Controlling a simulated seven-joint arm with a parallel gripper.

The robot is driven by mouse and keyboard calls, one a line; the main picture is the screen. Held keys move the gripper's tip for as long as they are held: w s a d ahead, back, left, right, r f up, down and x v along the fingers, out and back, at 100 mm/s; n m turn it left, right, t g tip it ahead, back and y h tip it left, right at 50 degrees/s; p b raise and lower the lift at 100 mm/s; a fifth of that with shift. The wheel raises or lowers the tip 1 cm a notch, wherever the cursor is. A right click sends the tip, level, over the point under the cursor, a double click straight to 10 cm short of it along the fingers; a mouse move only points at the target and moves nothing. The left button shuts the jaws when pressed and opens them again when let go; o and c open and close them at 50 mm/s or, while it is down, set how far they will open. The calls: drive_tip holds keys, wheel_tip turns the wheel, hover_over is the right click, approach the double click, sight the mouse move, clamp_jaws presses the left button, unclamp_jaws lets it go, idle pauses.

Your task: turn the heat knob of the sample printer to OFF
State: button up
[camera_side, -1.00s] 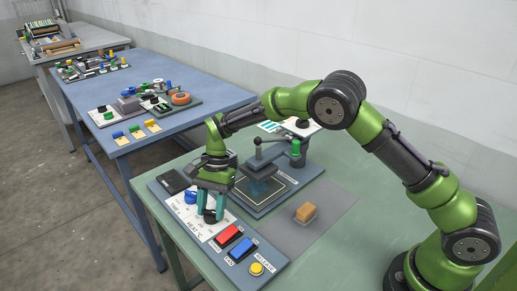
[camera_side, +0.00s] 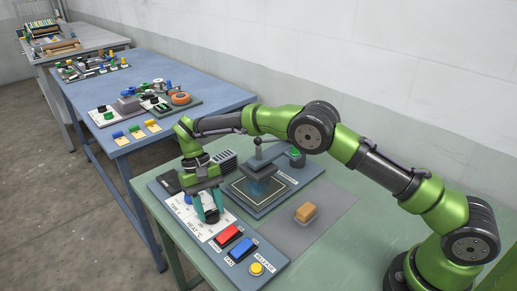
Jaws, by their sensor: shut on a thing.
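The sample printer's control panel (camera_side: 188,226) lies at the front left of the green table, with a white area marked TIME and HEAT °C. My gripper (camera_side: 209,216) is over the HEAT dial, its teal fingers pointing down and shut on the dark heat knob (camera_side: 211,215). The fingers hide most of the knob, so I cannot read its pointer.
A red switch (camera_side: 228,236), a blue switch (camera_side: 242,249) and a yellow button (camera_side: 256,268) sit right of the dial. The press (camera_side: 262,185) stands behind. A tan block (camera_side: 305,212) lies on a grey mat (camera_side: 325,220). Green table is free at right.

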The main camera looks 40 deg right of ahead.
sight(207, 211)
drive_tip(key=shift+n+h, duration=0.4)
drive_tip(key=shift+n, duration=0.6)
drive_tip(key=o, duration=1.1)
drive_tip(key=shift+w+r, duration=0.15)
drive_tip(key=shift+r, duration=0.1)
drive_tip(key=r, duration=0.6)
drive_tip(key=w+r, duration=0.1)
drive_tip(key=r, duration=0.2)
drive_tip(key=shift+r, duration=0.1)
